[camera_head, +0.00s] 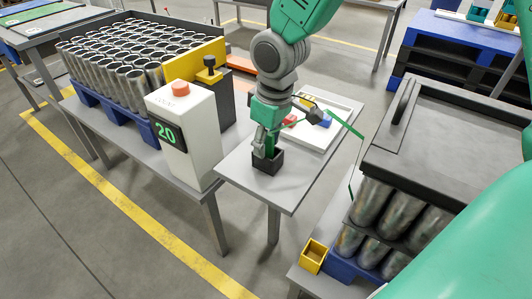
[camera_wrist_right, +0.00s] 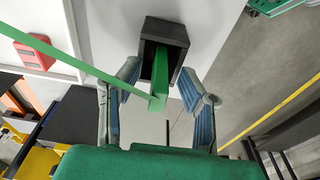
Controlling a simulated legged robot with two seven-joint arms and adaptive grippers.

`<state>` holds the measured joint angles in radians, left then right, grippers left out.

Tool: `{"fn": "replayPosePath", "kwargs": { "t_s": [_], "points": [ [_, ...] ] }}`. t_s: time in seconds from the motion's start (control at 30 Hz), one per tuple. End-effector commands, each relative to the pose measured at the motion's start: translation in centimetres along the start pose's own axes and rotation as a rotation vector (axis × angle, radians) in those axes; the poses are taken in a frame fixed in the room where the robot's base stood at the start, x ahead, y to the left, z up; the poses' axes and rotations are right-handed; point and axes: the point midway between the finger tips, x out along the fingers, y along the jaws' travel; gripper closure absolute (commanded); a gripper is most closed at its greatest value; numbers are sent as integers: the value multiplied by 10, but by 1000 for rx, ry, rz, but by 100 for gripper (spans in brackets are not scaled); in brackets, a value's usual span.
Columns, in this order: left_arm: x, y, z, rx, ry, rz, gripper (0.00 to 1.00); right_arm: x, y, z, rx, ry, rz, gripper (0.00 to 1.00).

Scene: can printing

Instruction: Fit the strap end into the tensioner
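The green strap (camera_wrist_right: 60,57) runs in from the left in the right wrist view and bends between my right gripper's fingers. A green length (camera_wrist_right: 160,75) reaches from there into a small black open box (camera_wrist_right: 175,33), which looks like the tensioner. My right gripper (camera_wrist_right: 158,78) is open, its fingers on both sides of the strap with gaps showing. In the head view the gripper (camera_head: 266,145) is down at the black box (camera_head: 268,163) on the grey table, and the strap (camera_head: 345,125) extends right, then hangs down. The strap end inside the box is hidden. My left gripper is not in view.
A white tray (camera_head: 312,142) with coloured items sits beside the box. A white machine (camera_head: 186,125) showing 20 and a crate of cans (camera_head: 125,72) stand left. A grey-lidded stack of cans (camera_head: 450,140) and a small yellow box (camera_head: 313,256) are right.

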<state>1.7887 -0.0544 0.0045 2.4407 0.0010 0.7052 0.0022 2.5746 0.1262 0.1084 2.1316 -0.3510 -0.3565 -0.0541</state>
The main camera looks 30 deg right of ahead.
Motion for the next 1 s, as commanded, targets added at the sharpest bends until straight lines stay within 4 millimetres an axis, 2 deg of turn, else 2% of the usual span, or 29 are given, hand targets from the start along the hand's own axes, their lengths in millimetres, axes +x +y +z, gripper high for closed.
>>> {"fn": "replayPosePath", "kwargs": {
  "t_s": [0.13,0.17,0.23,0.27,0.67,0.77,1.0],
  "points": [
    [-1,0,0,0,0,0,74,-2,0,0,0,1,1,66],
    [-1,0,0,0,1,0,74,-2,0,0,0,1,1,69],
    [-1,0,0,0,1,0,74,-2,0,0,0,1,1,94],
    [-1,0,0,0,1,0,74,-2,0,0,0,1,1,100],
    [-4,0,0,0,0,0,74,-7,0,-1,0,2,1,100],
    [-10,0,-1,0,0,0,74,-21,0,-3,0,3,1,100],
    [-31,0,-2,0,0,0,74,-71,0,-10,-1,5,1,100]
  ]
}}
